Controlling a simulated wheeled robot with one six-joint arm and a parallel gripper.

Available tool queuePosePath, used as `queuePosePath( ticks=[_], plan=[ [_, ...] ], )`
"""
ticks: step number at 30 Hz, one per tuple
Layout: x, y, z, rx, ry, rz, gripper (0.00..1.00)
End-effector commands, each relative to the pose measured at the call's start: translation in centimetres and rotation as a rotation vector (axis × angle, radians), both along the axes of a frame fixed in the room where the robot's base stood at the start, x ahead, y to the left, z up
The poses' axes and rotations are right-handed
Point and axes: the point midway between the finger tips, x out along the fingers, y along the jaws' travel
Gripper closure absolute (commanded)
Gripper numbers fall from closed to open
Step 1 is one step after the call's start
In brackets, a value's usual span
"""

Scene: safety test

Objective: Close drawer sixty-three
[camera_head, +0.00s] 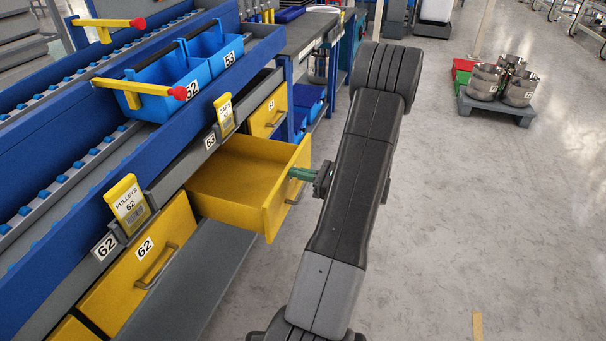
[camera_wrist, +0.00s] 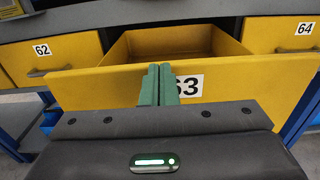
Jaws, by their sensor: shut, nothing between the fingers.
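Drawer sixty-three (camera_head: 233,181) is a yellow drawer pulled well out of the blue bench, and it looks empty. In the wrist view its front panel (camera_wrist: 248,88) spans the picture, with the label 63 partly hidden behind my fingers. My gripper (camera_head: 298,174) has its green fingers shut together, with nothing between them. In the wrist view the fingertips (camera_wrist: 158,68) are at the top middle of the front panel. I cannot tell for sure whether they touch it.
Drawer 62 (camera_head: 138,262) on the left and drawer 64 (camera_wrist: 283,36) on the right are shut. Blue bins (camera_head: 187,75) stand on the rack above. A grey pallet (camera_head: 493,108) with metal pots is at the back right. The floor right of my arm is clear.

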Motion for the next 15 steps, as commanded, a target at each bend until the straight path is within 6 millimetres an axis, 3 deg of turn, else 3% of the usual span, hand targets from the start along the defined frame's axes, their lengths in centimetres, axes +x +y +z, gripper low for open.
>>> queuePosePath(
  ticks=[5, 15],
  plan=[
    [1.0, 3.5, 0.2, 0.000, 0.000, 0.006, 1.00],
    [4.1, 13.3, 0.0, 0.000, 0.000, 0.008, 1.00]
  ],
)
